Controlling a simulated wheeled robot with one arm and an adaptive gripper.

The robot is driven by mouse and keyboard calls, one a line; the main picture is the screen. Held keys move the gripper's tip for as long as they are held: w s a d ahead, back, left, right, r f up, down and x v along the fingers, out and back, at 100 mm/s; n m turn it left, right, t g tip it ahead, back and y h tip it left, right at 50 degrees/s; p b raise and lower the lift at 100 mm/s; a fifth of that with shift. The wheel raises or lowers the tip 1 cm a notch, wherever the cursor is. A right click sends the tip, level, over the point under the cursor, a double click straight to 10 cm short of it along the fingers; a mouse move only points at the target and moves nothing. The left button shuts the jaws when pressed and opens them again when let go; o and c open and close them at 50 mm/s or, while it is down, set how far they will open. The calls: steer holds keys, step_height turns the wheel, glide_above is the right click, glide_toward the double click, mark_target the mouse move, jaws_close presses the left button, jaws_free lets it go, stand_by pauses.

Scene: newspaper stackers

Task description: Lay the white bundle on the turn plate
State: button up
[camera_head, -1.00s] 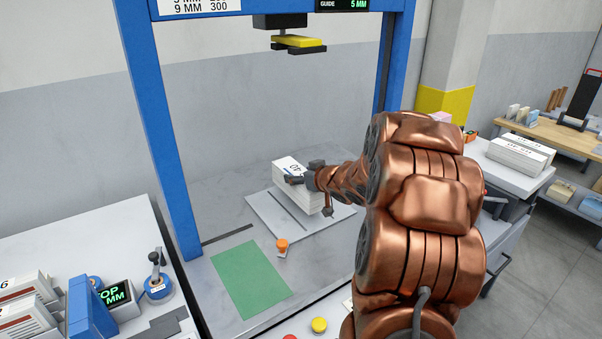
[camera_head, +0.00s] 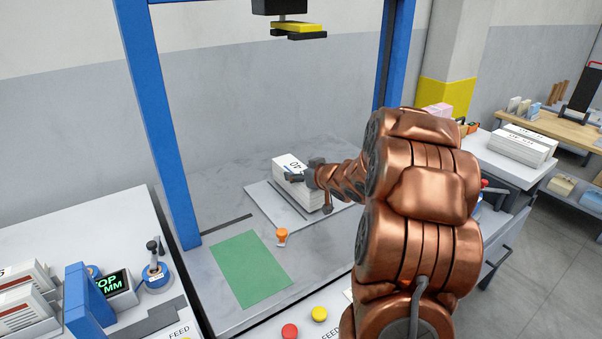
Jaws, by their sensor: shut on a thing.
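The white bundle (camera_head: 297,187), a thick stack with a printed number on top, is at the light grey turn plate (camera_head: 265,206) on the machine bed. It is low over the plate's middle; I cannot tell whether its underside touches. My gripper (camera_head: 303,178) is shut on the bundle's near right side, with one finger over its top. The arm comes in from the right and hides part of the bundle's right side and the plate's right part.
A blue frame (camera_head: 160,120) stands around the bed, with a yellow and black head (camera_head: 299,29) above. An orange knob (camera_head: 282,235) and a green mat (camera_head: 250,268) lie in front of the plate. Red (camera_head: 290,331) and yellow (camera_head: 319,314) buttons sit at the front edge.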

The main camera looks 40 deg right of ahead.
steer(key=shift+f+b, duration=0.3)
steer(key=shift+f, duration=0.1)
stand_by(0.4)
steer(key=o, duration=1.9)
steer(key=shift+f, duration=0.1)
steer(key=shift+s, duration=0.15)
steer(key=v, duration=1.1)
steer(key=shift+s, duration=0.35)
steer(key=shift+r, duration=0.2)
